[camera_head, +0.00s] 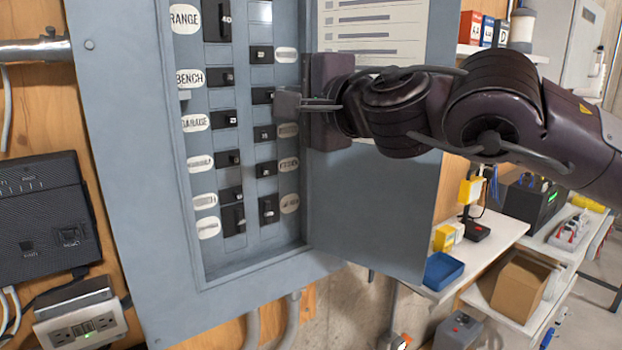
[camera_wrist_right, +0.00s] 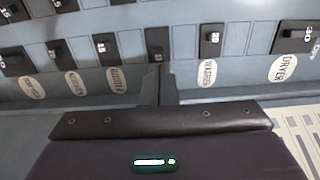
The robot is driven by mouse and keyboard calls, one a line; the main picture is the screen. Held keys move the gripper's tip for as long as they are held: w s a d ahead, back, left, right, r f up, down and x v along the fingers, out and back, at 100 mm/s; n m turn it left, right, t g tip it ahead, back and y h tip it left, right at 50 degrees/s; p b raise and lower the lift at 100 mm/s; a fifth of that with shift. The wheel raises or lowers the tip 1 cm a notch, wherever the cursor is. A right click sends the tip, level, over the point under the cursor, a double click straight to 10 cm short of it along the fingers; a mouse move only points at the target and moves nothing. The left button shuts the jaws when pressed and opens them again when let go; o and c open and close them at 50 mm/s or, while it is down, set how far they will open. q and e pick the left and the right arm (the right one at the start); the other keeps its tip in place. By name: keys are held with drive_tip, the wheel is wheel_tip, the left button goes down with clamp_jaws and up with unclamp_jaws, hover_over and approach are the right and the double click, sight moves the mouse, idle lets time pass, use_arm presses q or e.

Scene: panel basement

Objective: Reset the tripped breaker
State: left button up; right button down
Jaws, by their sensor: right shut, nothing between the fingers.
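The grey breaker panel (camera_head: 232,265) stands open with its door swung to the right. Two columns of black breakers with white oval labels show inside; the left column has readable labels RANGE, BENCH and GARAGE. My right gripper (camera_head: 288,103) is shut and empty, its fingertips at the right column beside a breaker (camera_head: 262,95). In the right wrist view the fingertips (camera_wrist_right: 160,84) point at this breaker (camera_wrist_right: 158,42), just beside the WASHER breaker (camera_wrist_right: 211,40). Contact cannot be told. The gripper hides this breaker's label. Which breaker is tripped cannot be made out. My left gripper is out of view.
The open door (camera_head: 375,215) stands close behind my right gripper and carries a paper chart (camera_head: 375,25). A black box (camera_head: 42,215) and an outlet (camera_head: 82,318) are on the wooden wall at left. Shelves with a blue bin (camera_head: 444,270) and cardboard box (camera_head: 520,288) stand right.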

drive_tip(key=shift+s+a, duration=0.5)
drive_tip(key=shift+a, duration=0.05)
idle(1.0)
drive_tip(key=shift+a, duration=0.2)
drive_tip(key=shift+w+d+b, duration=0.15)
drive_tip(key=shift+b, duration=0.5)
drive_tip(key=shift+d, duration=0.1)
drive_tip(key=b+v, duration=0.3)
drive_tip(key=v, duration=0.4)
idle(0.5)
